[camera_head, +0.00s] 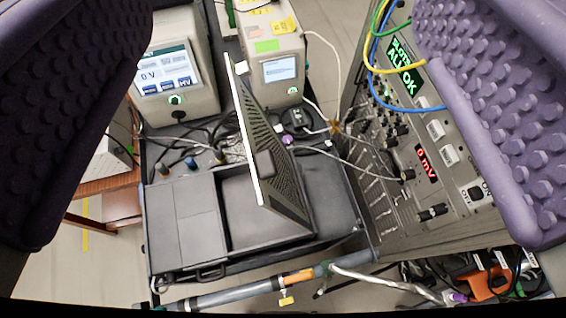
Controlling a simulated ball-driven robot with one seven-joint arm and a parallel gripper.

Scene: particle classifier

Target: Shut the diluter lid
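The diluter appears to be the low dark grey case (186,225) in the middle of the view. A dark panel with a pale edge, which looks like its lid (283,178), stands raised and nearly upright over its right part. A recessed dark area shows beneath and beside it. The lid's hinge is not clearly visible. My gripper (283,60) is open, with its purple studded fingers wide apart at the left and right of the picture. The lid shows in the gap between them, and neither finger appears to touch it. The gripper is empty.
A beige instrument with a screen (170,70) and a smaller one (270,65) stand behind the case. Loose cables lie between them. A tall panel rack (430,170) with colored cables is close on the right. A grey rail (235,290) crosses in front.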

